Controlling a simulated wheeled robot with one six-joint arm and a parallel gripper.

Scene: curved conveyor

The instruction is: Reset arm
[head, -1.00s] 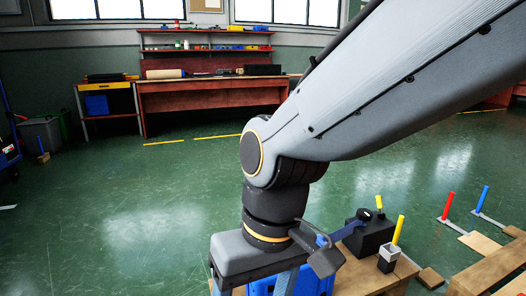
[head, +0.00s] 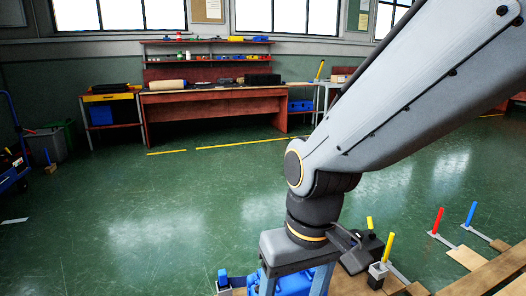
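My gripper (head: 294,282) points down at the bottom middle of the head view, at the end of my grey arm. Its two fingers stand wide apart, and their tips are cut off by the lower picture edge. A blue object (head: 292,284) shows between and behind the fingers, partly hidden by them. I see no clear grip on it.
A wooden surface (head: 350,284) at the bottom right carries a black block (head: 366,248) and a yellow peg (head: 388,246). A red peg (head: 437,221) and a blue peg (head: 470,214) stand further right. A small blue block (head: 223,277) is left of the gripper. Green floor (head: 150,215) is clear at left. A workbench (head: 215,110) stands at the back.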

